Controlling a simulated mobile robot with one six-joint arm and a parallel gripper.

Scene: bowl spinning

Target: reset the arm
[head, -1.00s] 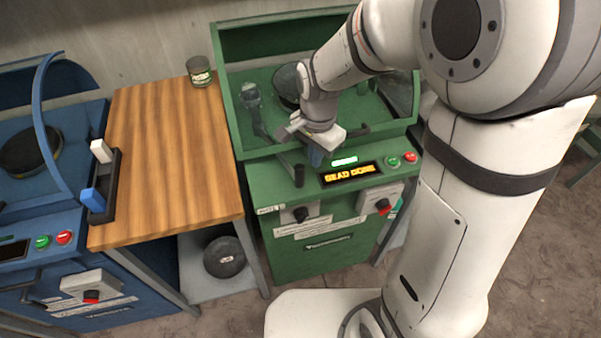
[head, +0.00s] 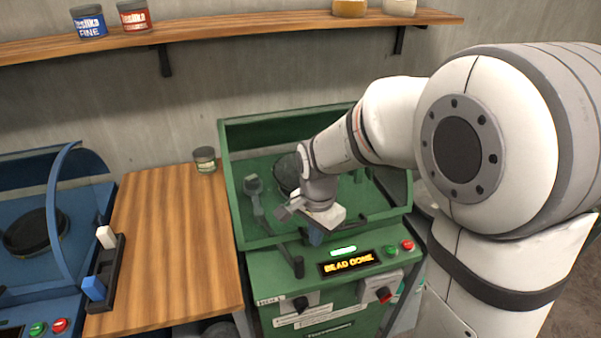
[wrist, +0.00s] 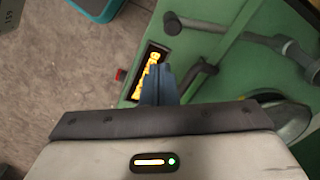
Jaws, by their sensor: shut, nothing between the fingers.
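My gripper (head: 315,237) is above the front edge of the green machine (head: 270,262), over its control panel. Its blue fingers show in the wrist view (wrist: 160,82), closed together and empty. The lit display (head: 348,262) reads "BEAD DONE" and lies just below the fingers. A black-handled lever (head: 298,267) stands left of the gripper, apart from it. A dark round part (head: 287,172) inside the machine is partly hidden by my arm.
A wooden table (head: 180,245) with a jar (head: 204,159) stands left of the machine. A black holder (head: 105,285) with white and blue blocks lies near a blue machine (head: 75,235). A wall shelf (head: 250,30) carries several tins.

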